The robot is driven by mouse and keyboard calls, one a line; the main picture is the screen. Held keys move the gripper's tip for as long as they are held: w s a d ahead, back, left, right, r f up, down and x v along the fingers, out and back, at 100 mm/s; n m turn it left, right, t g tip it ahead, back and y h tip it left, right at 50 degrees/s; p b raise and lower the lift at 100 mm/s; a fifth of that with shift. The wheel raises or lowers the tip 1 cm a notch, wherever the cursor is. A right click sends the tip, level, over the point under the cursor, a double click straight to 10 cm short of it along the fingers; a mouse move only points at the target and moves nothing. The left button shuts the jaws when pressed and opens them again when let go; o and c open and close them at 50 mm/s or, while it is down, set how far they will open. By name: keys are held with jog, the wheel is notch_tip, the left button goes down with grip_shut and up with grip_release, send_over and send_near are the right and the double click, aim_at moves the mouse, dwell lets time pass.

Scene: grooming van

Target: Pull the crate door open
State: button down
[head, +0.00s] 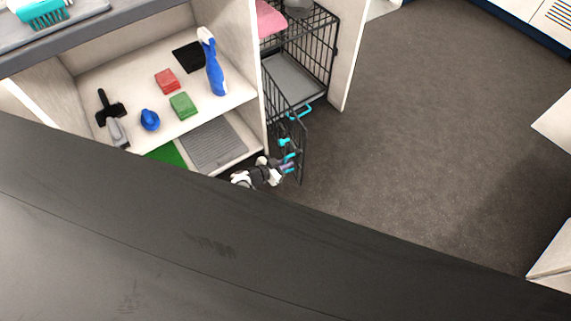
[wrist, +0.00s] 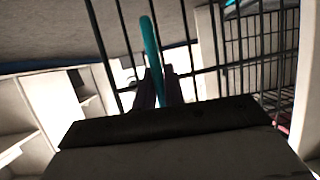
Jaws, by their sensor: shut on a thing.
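The black wire crate (head: 335,45) stands in a bay right of the shelves, with a grey tray floor (head: 292,80). Its wire door (head: 304,150) stands partly open, swung out from the crate's left side. Teal fittings show on the door. My gripper (head: 288,167) is at the door's near, outer end, shut on a teal handle (wrist: 151,45). In the wrist view, the handle runs up from between my fingers (wrist: 158,88), with the dark door bars behind it. The fingertips are small in the head view and partly hidden against the handle.
A pink cloth (head: 269,18) lies by the crate's top. The dark floor (head: 430,120) to the right is clear. White cabinets stand at the right edge.

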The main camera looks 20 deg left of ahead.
jog(key=shift+s+d+f, duration=0.2)
jog(key=shift+s+d, duration=0.05)
jog(key=c, duration=1.8)
grip_release()
jog(key=shift+r, duration=0.1)
jog(key=shift+w+a+r, duration=0.1)
jog(key=shift+a, duration=0.1)
jog(key=p+v, duration=0.6)
jog(key=v, duration=0.7)
jog(key=shift+s+a+r+p, duration=0.15)
jog(key=shift+s+p, duration=0.1)
jog(key=shift+p, duration=0.15)
